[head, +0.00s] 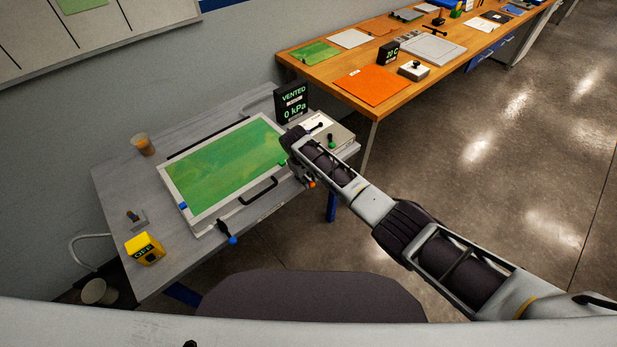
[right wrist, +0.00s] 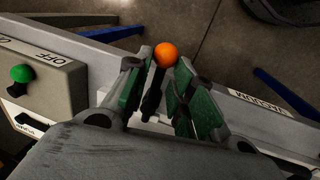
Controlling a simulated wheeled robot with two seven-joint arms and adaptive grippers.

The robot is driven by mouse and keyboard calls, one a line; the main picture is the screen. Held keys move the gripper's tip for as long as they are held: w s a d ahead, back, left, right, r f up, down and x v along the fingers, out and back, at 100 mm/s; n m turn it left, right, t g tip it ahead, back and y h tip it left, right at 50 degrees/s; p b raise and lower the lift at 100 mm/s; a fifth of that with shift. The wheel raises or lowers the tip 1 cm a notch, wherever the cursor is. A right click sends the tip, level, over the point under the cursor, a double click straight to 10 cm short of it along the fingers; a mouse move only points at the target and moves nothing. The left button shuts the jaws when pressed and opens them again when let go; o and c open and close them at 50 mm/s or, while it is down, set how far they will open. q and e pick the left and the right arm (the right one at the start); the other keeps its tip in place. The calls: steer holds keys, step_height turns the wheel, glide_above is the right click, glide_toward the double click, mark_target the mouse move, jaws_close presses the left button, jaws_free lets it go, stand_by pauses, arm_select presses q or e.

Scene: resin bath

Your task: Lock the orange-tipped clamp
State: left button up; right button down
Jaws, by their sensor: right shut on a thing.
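The orange-tipped clamp (head: 311,184) is at the right front corner of the framed tray of green resin (head: 174,195). In the right wrist view its orange ball tip (right wrist: 166,55) sticks out past my fingertips, and its black lever (right wrist: 152,97) stands between the fingers. My right gripper (right wrist: 160,82) is shut on this lever. In the head view my right wrist hides most of the clamp and the fingers. My left gripper is not in view.
A blue-tipped clamp (head: 231,239) projects at the tray's front edge, left of a black handle (head: 260,192). A control box with a green knob (head: 332,140) and a display reading VENTED, 0 kPa (head: 292,103) stand close to my right wrist. A yellow timer (head: 145,249) is front left.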

steer(key=shift+a, duration=0.1)
steer(key=c, duration=1.5)
jaws_free()
steer(key=shift+r, duration=0.15)
steer(key=shift+s+a+r, duration=0.25)
steer(key=shift+a+r, duration=0.05)
steer(key=shift+r, duration=1.65)
steer(key=shift+s+a+r, duration=0.3)
steer(key=shift+r, duration=1.6)
steer(key=shift+s+a+r, duration=0.25)
steer(key=shift+a+r, duration=0.05)
steer(key=shift+r, duration=1.65)
